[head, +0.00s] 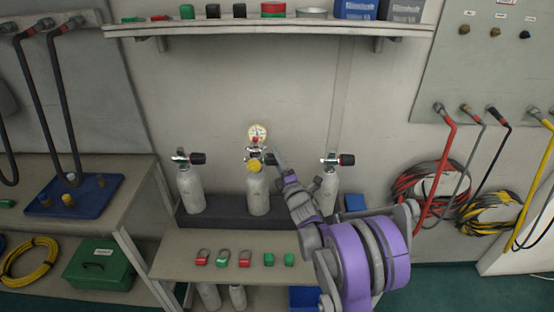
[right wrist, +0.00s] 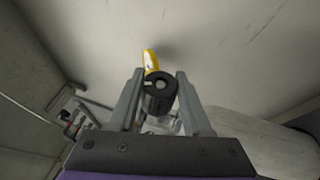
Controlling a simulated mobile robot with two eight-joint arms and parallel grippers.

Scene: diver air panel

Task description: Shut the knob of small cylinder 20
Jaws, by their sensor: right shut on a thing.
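Three small pale cylinders with valves stand in a row: left (head: 190,188), middle (head: 257,190) and right (head: 329,190). I cannot read which is number 20. The middle one carries a round gauge (head: 257,134) and a yellow fitting (head: 254,165). My right gripper (head: 276,160) reaches the right side of its valve. In the right wrist view its fingers are shut on a black knob (right wrist: 159,94), with something yellow (right wrist: 150,62) behind. In the head view the gripper mostly hides this knob. The left and right cylinders have black knobs (head: 198,158) (head: 347,160). My left gripper is not in view.
The cylinders stand at a dark block (head: 228,219) on a bench (head: 167,262) with red and green tags in front. A shelf (head: 230,27) hangs above. Coiled hoses (head: 423,183) hang at the right. My right arm covers the bench's right part.

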